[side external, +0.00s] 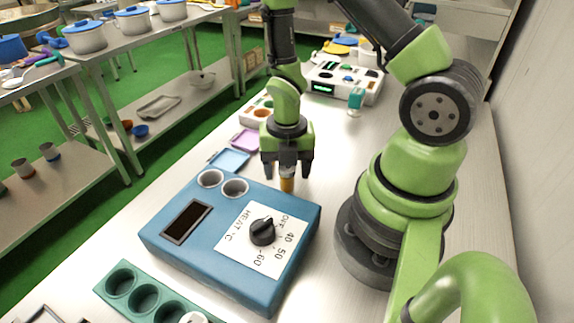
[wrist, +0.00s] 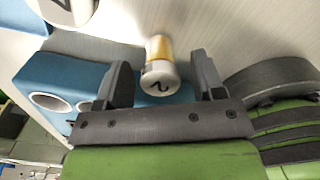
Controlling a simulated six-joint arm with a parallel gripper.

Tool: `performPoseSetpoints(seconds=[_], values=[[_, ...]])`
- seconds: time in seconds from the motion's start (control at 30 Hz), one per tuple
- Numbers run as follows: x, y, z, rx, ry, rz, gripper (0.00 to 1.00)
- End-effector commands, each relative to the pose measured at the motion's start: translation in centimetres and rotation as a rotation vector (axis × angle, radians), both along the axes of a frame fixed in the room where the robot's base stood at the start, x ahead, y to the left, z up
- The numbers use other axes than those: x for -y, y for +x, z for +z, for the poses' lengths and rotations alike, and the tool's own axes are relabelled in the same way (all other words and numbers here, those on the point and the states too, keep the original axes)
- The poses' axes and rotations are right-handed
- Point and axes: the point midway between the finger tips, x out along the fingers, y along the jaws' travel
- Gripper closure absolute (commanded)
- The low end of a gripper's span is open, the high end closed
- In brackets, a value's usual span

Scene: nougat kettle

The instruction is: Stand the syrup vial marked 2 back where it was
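The syrup vial (side external: 287,185) has amber syrup and a pale cap. In the wrist view the vial (wrist: 158,76) shows its cap to me, marked with a dark 2. My gripper (side external: 287,175) is open and points down around the vial's upper part. In the wrist view the gripper (wrist: 160,72) has a finger on each side of the vial, with a narrow gap at both sides. The vial looks upright, just behind the blue heater (side external: 180,245); its base is not clear. The heater's two round wells (side external: 222,183) look empty.
A teal rack (side external: 132,301) with several holes stands at the front, with a white-topped item in it. A blue tray (side external: 230,160) and a purple tray (side external: 246,140) lie left of my gripper. White devices (side external: 341,82) stand farther back.

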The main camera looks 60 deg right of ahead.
Motion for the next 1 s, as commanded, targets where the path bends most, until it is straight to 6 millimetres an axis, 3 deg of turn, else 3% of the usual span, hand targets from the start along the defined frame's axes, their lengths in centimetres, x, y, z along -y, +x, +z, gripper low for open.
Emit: performPoseSetpoints(seconds=[0.27, 0.43, 1.0], values=[[0.0, 0.0, 0.1, 0.001, 0.000, 0.000, 0.38], [0.0, 0.1, 1.3, 0.005, 0.002, 0.000, 0.38], [0.0, 0.2, 10.6, 0.008, -0.002, 0.001, 0.38]])
